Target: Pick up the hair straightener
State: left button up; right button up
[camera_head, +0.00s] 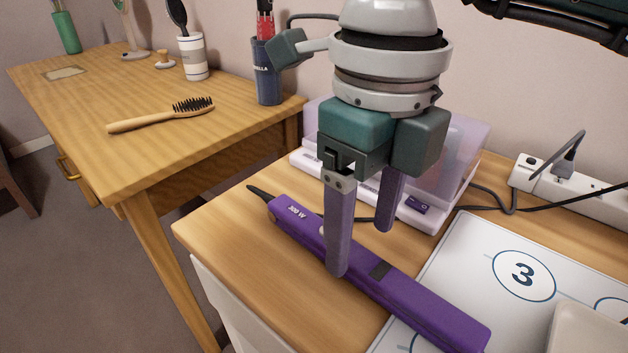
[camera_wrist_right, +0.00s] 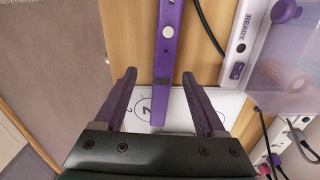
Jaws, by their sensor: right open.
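The purple hair straightener (camera_head: 405,298) lies on the wooden cabinet top, its front end over the edge of a white numbered mat. In the right wrist view the straightener (camera_wrist_right: 167,65) runs lengthwise between my fingers. My right gripper (camera_head: 362,250) is over the straightener, fingers pointing down, open and empty. In the right wrist view its fingertips (camera_wrist_right: 159,78) stand apart on either side of the straightener, with gaps. The near finger hides part of the straightener in the head view. My left gripper is not in view.
A translucent lilac case (camera_head: 450,160) stands behind the gripper. A white power strip (camera_head: 570,192) with cables is at the back right. The white mat (camera_head: 465,262) lies at the right, with a pale object (camera_head: 590,335) on it. A wooden desk (camera_head: 120,100) at the left holds a hairbrush (camera_head: 165,115) and cups.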

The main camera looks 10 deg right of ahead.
aim_at(362, 258)
jog(key=f, duration=0.5)
jog(key=shift+w+d+b, duration=0.15)
jog(key=shift+d+b, duration=0.1)
jog(key=shift+b, duration=0.05)
jog(key=shift+r, duration=0.1)
grip_shut()
dwell(0.4)
